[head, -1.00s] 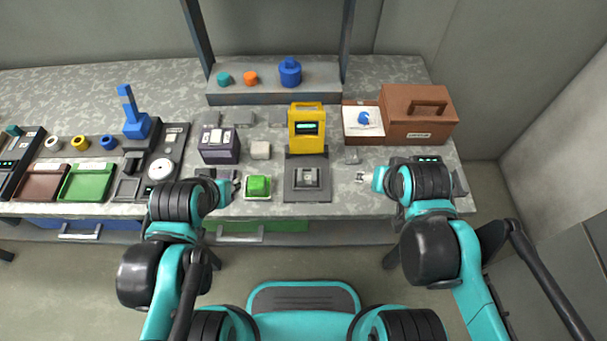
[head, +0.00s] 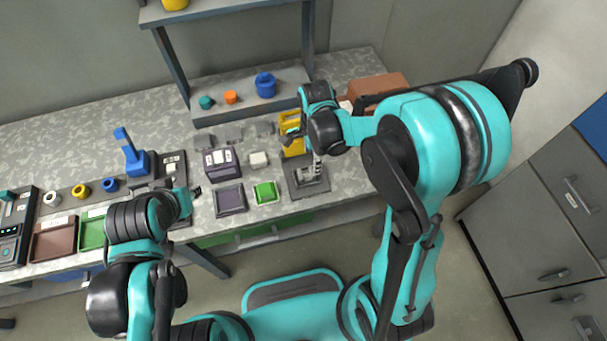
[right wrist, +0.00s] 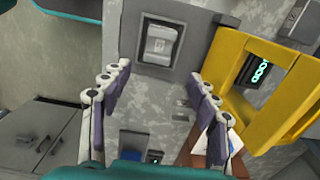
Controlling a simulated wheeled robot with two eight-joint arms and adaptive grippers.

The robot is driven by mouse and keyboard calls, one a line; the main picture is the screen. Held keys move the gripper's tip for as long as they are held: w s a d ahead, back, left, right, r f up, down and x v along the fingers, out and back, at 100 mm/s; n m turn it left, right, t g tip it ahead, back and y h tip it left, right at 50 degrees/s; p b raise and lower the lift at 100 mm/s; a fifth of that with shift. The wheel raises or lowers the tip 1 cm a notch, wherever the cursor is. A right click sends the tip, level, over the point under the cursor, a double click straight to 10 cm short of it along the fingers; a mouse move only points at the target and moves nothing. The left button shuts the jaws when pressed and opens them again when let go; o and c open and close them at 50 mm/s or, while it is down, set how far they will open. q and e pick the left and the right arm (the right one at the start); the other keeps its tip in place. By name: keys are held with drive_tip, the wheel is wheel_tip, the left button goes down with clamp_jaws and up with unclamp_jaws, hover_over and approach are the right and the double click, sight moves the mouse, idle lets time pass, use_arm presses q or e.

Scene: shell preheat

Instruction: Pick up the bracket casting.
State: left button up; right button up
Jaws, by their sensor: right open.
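A pale grey blocky part, apparently the bracket casting (right wrist: 160,45), sits on a dark square plate (right wrist: 182,21) in the right wrist view. In the head view it lies on the dark plate (head: 297,190) in front of the yellow device, partly hidden by my right gripper. My right gripper (right wrist: 158,82) is open and empty, its fingers spread, with the casting beyond the fingertips. In the head view my right gripper (head: 316,163) points down over the plate. My left gripper (head: 194,193) is at the left beside a dark tray; its fingers are too small to judge.
The yellow device (right wrist: 285,82) stands close beside the plate; it shows behind my right wrist in the head view (head: 294,147). A green tray (head: 266,192) and a dark tray (head: 230,199) lie left of the plate. A brown box (head: 378,85) stands behind my right arm.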

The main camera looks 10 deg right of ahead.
sight(306, 175)
drive_tip(key=f, duration=0.1)
drive_tip(key=f+b, duration=0.1)
drive_tip(key=f, duration=0.1)
drive_tip(key=f+b, duration=0.1)
drive_tip(key=f, duration=0.1)
drive_tip(key=shift+s+d+f, duration=0.1)
drive_tip(key=shift+s, duration=0.15)
drive_tip(key=shift+f, duration=0.45)
drive_tip(key=c, duration=1.3)
